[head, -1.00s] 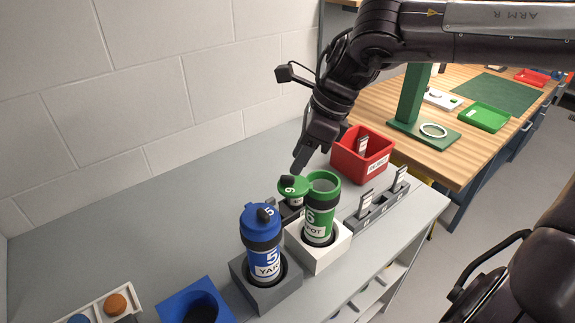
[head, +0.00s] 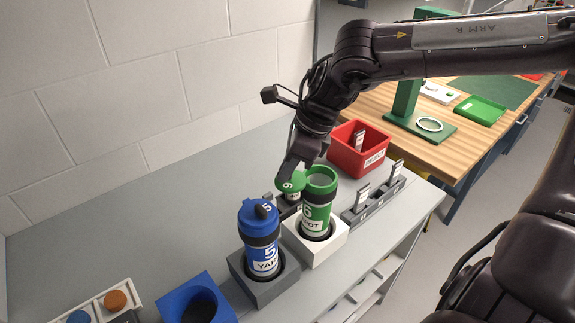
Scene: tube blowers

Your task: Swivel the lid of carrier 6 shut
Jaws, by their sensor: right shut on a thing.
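Carrier 6 (head: 317,216) is a green and white tube standing upright in a white block (head: 325,247). Its round mouth is uncovered. Its green lid (head: 296,184), marked 6, is swung out to the left of the mouth, at about rim height. My right gripper (head: 287,174) reaches down from above and is shut on the lid at its left part; the fingertips partly hide the grip point. My left gripper is not in view.
Blue carrier 5 (head: 261,238) stands capped in a grey block (head: 262,287), close on the left. A grey rack (head: 373,205) with upright tags is on the right. A red bin (head: 366,156) stands behind. A blue holder (head: 181,299) is at front left.

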